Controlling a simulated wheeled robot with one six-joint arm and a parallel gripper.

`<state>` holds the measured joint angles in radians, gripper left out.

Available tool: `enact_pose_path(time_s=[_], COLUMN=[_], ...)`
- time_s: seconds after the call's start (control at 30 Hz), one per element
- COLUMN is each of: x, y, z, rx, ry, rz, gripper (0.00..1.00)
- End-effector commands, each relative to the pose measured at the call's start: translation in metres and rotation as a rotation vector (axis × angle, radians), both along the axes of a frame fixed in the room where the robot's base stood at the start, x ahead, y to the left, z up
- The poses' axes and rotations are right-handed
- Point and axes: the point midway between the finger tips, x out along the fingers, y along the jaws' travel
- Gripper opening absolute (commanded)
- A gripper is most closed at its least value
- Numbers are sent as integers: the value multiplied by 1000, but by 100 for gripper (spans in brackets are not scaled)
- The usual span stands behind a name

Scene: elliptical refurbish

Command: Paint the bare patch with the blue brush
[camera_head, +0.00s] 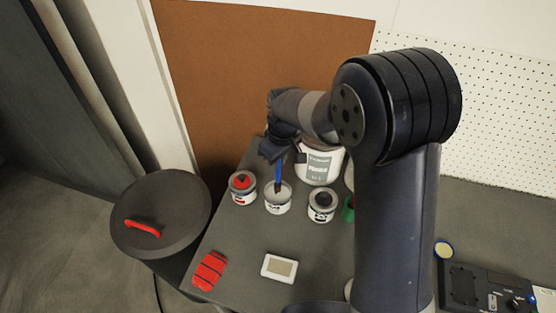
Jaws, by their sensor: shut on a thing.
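A blue brush (279,174) stands roughly upright, with its dark lower end at the mouth of the middle small can (278,207). I cannot tell whether its tip is inside the can or just above it. My gripper (274,152) is at the brush's top end and shut on it, though its fingertips are small and dark here. A small white panel with a beige patch (280,267) lies flat near the table's front; this may be the bare patch. It is apart from the brush.
A can with a red top (243,187) and one with a dark top (321,205) flank the middle can. A large white tin (318,165) stands behind. A red object (209,270) lies front left on the grey table (235,240). My arm hides the table's middle right.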

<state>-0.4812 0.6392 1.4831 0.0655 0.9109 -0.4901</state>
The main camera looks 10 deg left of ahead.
Motion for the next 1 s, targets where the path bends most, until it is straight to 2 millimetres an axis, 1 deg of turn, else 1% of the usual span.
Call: enact_pose_path(time_s=[0.57, 1.0], x=[0, 0], y=[0, 0], z=[-8, -8], rx=[0, 0], ry=[0, 0], rz=[0, 0], gripper=[0, 0])
